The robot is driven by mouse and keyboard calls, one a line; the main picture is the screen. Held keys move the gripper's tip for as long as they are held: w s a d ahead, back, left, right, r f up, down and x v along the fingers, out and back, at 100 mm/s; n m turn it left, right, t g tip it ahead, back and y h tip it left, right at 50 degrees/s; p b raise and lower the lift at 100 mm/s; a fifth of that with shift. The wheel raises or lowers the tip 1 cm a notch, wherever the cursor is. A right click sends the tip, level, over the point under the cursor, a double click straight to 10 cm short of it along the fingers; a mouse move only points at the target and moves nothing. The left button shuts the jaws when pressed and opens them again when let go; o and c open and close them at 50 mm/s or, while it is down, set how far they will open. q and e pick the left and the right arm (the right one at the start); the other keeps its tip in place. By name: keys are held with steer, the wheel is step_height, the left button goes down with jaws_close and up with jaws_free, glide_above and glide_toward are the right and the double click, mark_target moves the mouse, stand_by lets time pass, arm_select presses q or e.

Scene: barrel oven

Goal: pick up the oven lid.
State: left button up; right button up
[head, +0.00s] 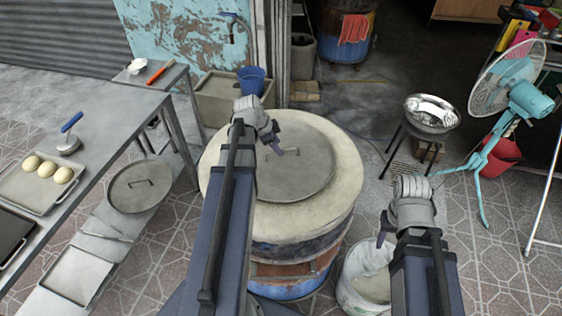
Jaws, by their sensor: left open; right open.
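The round grey oven lid (308,172) lies flat on the pale top of the barrel oven (340,203) in the middle of the head view. Its handle is near the lid's centre, partly hidden by my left gripper. My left gripper (276,141) is open, above the left part of the lid and close to the handle. I cannot tell whether it touches. My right gripper (383,232) is open and empty, right of the oven and above a white bucket (362,285).
A metal table (100,105) with a tray of dough balls (46,170) stands at left. A metal bowl (432,110) on a stand and a teal fan (520,95) stand at right.

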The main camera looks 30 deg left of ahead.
arm_select(q)
steer(key=shift+a+b+x, duration=0.2)
steer(key=shift+b+x, duration=2.15)
steer(key=shift+x, duration=0.35)
steer(key=shift+w+r, duration=0.1)
steer(key=shift+r, duration=0.05)
steer(key=shift+c, duration=0.4)
jaws_close()
